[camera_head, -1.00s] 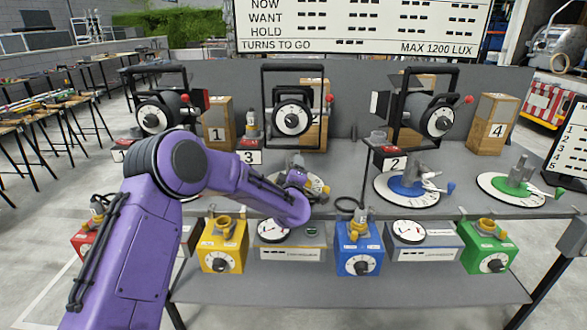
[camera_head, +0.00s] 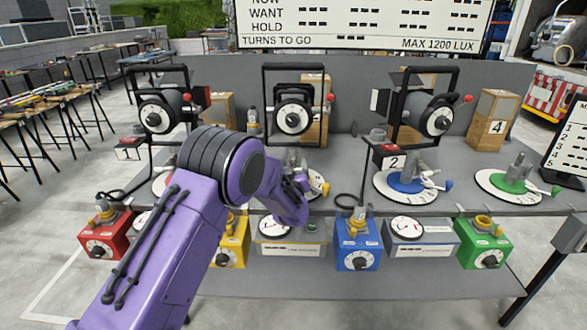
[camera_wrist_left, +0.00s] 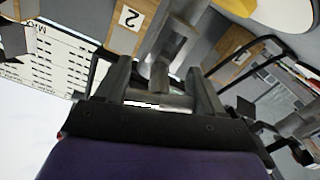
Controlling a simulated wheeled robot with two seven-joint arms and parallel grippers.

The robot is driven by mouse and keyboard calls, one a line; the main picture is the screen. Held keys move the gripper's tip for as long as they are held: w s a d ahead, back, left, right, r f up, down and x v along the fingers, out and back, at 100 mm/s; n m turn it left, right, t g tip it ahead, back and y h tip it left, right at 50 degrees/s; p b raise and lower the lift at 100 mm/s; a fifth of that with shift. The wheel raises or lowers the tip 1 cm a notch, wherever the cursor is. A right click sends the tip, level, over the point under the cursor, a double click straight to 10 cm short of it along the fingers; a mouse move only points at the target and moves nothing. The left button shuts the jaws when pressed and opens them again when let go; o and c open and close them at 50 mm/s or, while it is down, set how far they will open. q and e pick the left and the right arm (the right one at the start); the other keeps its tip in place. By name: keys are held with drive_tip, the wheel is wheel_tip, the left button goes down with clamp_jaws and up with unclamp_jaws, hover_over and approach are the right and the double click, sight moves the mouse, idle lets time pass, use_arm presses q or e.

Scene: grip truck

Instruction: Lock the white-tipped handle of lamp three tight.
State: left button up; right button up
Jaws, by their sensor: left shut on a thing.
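Lamp three (camera_head: 293,116) is taken as the middle black lamp, with a round white dial on its face. Its base disc (camera_head: 319,187) on the table is mostly hidden behind my left wrist. My left gripper (camera_head: 302,182) is low over that disc. In the left wrist view, the gripper (camera_wrist_left: 162,85) is shut on a grey handle part (camera_wrist_left: 159,76) between its two fingers. A small white patch shows between the fingers. I cannot tell whether it is the handle's tip. My right gripper is not in view.
Base discs with a blue centre (camera_head: 405,185) and a green centre (camera_head: 515,186) stand to the right. Red (camera_head: 105,240), yellow (camera_head: 232,245), blue (camera_head: 358,245) and green (camera_head: 484,245) boxes sit on the lower shelf. A board (camera_head: 360,25) stands behind.

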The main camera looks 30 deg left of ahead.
use_arm(q)
drive_tip(key=shift+f+m, duration=0.15)
drive_tip(key=shift+m, duration=0.45)
drive_tip(key=shift+s, duration=0.1)
drive_tip(key=o, duration=1)
drive_tip(key=shift+c, duration=0.2)
drive_tip(key=b+v, duration=0.1)
drive_tip(key=v, duration=0.9)
drive_tip(key=shift+s+b, duration=0.2)
drive_tip(key=shift+b, duration=0.15)
drive_tip(key=shift+d, duration=0.1)
